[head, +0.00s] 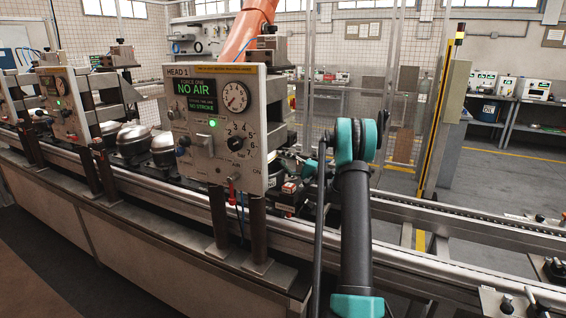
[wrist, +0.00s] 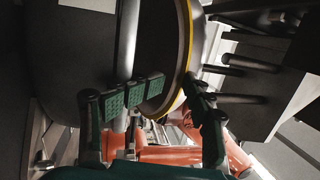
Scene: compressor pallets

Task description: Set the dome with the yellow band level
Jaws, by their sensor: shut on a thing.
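The dome with the yellow band (wrist: 187,40) shows in the wrist view as a dark, round-edged body with a thin yellow stripe along its rim. My gripper (wrist: 168,92) has its green ribbed pads on either side of the rim's lower part and is shut on it. The wrist picture is turned, so I cannot tell whether the dome is level. In the head view, the Head 1 panel (head: 214,165) and my arm hide most of the gripping spot.
Silver domes (head: 163,148) stand on the line left of the panel. An orange robot arm (head: 247,28) rises behind it. The conveyor rail (head: 430,215) runs right. In the wrist view, dark rods (wrist: 240,98) lie close right of the gripper, with orange parts (wrist: 165,154) beyond.

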